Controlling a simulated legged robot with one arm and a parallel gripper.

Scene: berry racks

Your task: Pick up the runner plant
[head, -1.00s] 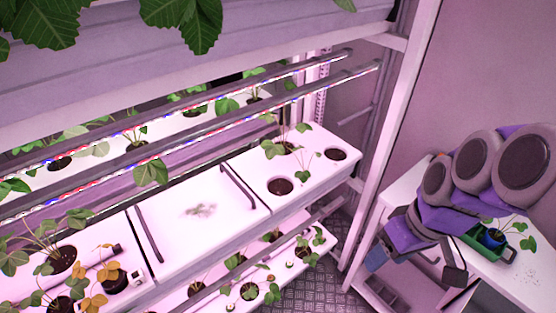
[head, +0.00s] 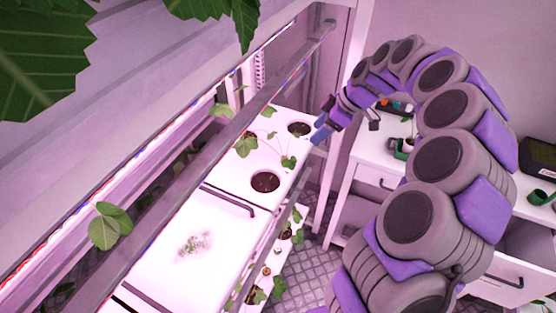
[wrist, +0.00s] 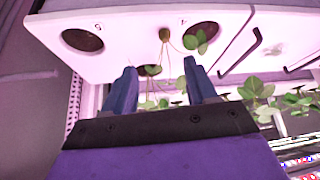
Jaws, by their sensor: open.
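A green plant (head: 246,145) grows in a white tray (head: 232,181) at the rack's end. Thin reddish runners reach from it to a small leafy plantlet (head: 288,162) near the tray's front edge. In the wrist view, runner stems and a leafy tip (wrist: 196,41) show just beyond my fingers. My gripper (head: 322,130) is at the tray's right end in the head view, and its two blue fingers (wrist: 158,70) are spread apart and empty in the wrist view.
A lower tray of plants (head: 285,236) hangs below. A rack bar (head: 225,132) crosses over the tray. A white table (head: 372,151) stands at right.

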